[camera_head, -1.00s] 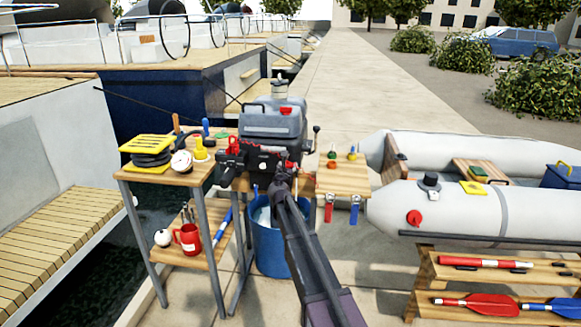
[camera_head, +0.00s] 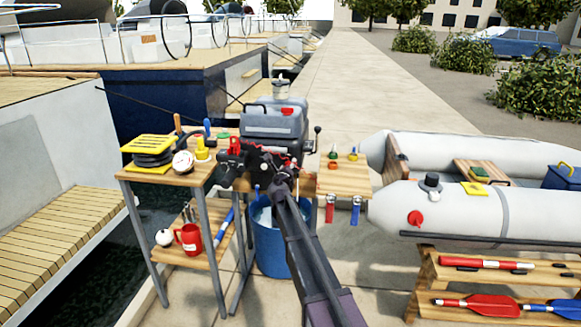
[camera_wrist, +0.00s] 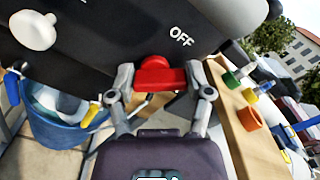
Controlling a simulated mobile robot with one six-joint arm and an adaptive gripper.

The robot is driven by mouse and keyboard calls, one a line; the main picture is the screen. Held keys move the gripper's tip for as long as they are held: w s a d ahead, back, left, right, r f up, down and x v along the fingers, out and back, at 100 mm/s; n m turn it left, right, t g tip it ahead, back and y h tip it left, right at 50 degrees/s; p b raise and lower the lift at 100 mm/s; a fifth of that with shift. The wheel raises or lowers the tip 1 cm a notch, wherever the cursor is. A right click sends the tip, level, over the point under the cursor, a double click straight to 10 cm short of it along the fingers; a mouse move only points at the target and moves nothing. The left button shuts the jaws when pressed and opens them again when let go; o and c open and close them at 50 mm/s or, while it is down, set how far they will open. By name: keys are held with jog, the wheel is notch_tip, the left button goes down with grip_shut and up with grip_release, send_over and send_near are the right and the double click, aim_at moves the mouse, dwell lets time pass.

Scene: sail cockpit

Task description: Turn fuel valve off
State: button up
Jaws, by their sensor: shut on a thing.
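The red fuel valve handle (camera_wrist: 156,77) is at the middle of the wrist view, on the underside edge of the dark motor housing (camera_wrist: 100,40). A white "OFF" label (camera_wrist: 182,37) is on the housing, above and to the right of the handle. My gripper (camera_wrist: 160,82) has one finger at each end of the handle and is shut on it. In the head view my gripper (camera_head: 278,180) is at the front of the outboard motor (camera_head: 272,118); my arm covers the motor's lower front and the valve there.
A blue bucket (camera_head: 270,245) stands below the motor. A wooden side board (camera_head: 343,180) with small coloured plugs is close on the right. A shelf table (camera_head: 168,178) with rope and a red mug is on the left. A grey inflatable boat (camera_head: 450,205) is at right.

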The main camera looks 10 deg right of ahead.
jog(key=n, duration=0.5)
jog(key=shift+a+n, duration=0.15)
jog(key=shift+n, duration=2.35)
jog(key=o, duration=1.1)
jog(key=shift+o, duration=0.2)
jog(key=shift+a, duration=0.1)
